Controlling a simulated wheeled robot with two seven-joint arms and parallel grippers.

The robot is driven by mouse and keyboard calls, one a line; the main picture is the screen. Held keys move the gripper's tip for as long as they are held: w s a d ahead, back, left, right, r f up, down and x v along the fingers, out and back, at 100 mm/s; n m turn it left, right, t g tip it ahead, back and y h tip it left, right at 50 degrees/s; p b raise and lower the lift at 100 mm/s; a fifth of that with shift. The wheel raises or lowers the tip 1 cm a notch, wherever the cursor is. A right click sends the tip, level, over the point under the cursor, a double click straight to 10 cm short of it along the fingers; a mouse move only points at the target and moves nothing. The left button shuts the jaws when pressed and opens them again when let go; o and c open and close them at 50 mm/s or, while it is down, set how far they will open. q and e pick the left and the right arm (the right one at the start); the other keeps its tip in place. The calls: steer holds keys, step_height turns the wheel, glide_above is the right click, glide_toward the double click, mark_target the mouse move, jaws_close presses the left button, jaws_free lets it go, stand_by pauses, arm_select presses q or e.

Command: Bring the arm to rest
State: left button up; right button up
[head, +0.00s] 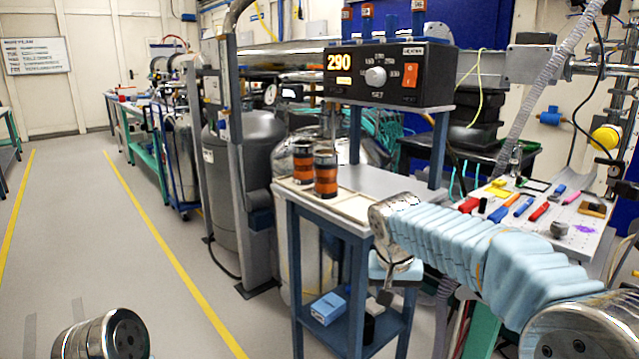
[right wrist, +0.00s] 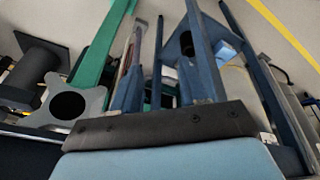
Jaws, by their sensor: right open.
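My right arm, in a light blue ribbed sleeve (head: 470,250), comes in from the lower right of the head view and reaches to the front right of a blue-framed stand. My right gripper (head: 386,294) hangs below the silver wrist, pointing down beside the stand. In the right wrist view its two dark fingers (right wrist: 163,88) stand apart with nothing held between them. The fingertips are hard to make out in the head view. A silver end of my left arm shows at the lower left; the left gripper is out of the picture.
The stand's top (head: 290,187) bears two orange-and-black cylinders (head: 326,175) and a controller (head: 392,76) reading 290 on a raised shelf. A blue box (head: 328,308) lies on the lower shelf. A pegboard table (head: 570,215) with tools is at right. Floor at left is clear.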

steer(key=s+a+f+n+g+y, duration=0.1)
steer(key=s+f+y, duration=0.15)
steer(key=f, duration=1.25)
steer(key=s+a+f+n+g+y, duration=0.1)
steer(key=s+f, duration=0.3)
steer(key=f, duration=1.1)
steer(key=s+a+f+y, duration=0.1)
steer(key=s+f, duration=0.5)
steer(key=s, duration=0.3)
steer(key=s+a+f+m+y, duration=0.1)
steer(key=s+f, duration=0.5)
steer(key=s, duration=0.3)
steer(key=shift+s, duration=0.3)
